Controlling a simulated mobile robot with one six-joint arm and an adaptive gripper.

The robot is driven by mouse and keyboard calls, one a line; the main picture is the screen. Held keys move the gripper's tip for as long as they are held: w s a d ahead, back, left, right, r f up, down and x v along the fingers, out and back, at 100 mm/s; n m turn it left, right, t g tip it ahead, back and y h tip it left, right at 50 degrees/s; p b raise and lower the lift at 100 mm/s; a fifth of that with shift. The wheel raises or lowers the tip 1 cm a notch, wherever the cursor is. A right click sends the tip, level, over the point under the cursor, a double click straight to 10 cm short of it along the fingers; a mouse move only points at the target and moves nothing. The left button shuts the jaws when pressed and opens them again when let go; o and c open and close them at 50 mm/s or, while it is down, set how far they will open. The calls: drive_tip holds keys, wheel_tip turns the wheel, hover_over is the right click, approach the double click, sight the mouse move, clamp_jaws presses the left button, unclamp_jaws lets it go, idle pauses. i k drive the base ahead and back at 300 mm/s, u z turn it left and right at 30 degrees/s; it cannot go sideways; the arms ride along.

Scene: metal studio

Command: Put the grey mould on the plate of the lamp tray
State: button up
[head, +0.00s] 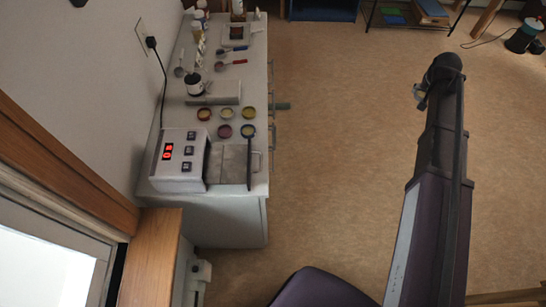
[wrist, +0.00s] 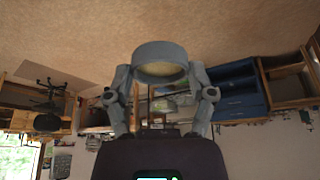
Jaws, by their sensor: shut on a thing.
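My gripper (wrist: 160,85) is shut on the grey mould (wrist: 160,52), a round grey ring with a pale inside, seen in the wrist view between the two fingers. In the head view my gripper (head: 424,92) is at the far end of my raised arm, over the floor and well right of the bench; the mould is too small to make out clearly there. On the near end of the bench stands a white box with a red display (head: 181,158), which looks like the lamp tray. Its flat grey plate (head: 226,165) lies on its right side.
A dark stick (head: 250,168) lies along the plate's right edge. Several round coloured dishes (head: 226,113) stand just behind on the bench (head: 256,80), with a grey block (head: 214,100), spoons and bottles farther back. The floor (head: 340,130) between bench and arm is clear.

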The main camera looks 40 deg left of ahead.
sight(237, 164)
drive_tip(key=z, duration=0.2)
drive_tip(key=i, duration=3.65)
